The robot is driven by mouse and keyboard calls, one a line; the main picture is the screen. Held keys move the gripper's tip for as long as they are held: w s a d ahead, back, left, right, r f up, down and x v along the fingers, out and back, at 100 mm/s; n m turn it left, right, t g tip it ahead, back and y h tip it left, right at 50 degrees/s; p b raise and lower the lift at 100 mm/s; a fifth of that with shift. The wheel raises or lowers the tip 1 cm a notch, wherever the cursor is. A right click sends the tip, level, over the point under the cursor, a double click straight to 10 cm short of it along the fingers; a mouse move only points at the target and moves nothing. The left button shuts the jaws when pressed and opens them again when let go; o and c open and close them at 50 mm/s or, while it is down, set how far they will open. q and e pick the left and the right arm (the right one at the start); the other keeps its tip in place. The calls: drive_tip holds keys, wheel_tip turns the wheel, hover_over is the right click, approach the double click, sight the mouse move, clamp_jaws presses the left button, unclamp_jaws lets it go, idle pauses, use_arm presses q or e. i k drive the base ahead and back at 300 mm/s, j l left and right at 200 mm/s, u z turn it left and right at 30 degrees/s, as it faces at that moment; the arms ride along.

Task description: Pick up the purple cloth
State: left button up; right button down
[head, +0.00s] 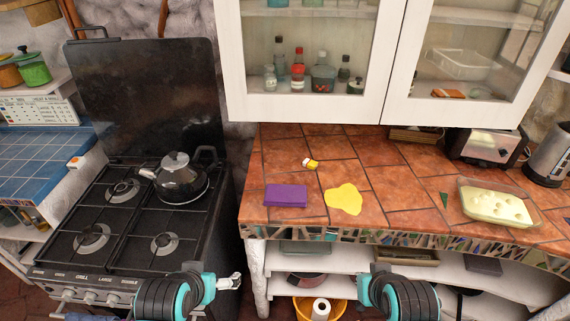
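The purple cloth (286,195) lies folded in a flat rectangle on the tiled counter, near its front left edge. My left gripper (232,282) is in front of the stove, low and to the left of the cloth, and apart from it. Its small silver fingers show, but too small to tell if they are open. My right arm comes in at the bottom, right of the middle. Its gripper fingers do not show. Neither arm touches the cloth.
A yellow spill-like patch (344,199) lies right of the cloth, and a small yellow-and-white item (310,163) lies behind it. A glass dish (499,205) and toaster (487,147) stand at right. A kettle (179,180) sits on the stove. White cabinets overhang the counter's back.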

sight(280, 195)
drive_tip(key=i+l+z, duration=0.1)
drive_tip(key=i+l, duration=0.6)
drive_tip(key=l, duration=0.2)
drive_tip(key=z, duration=0.05)
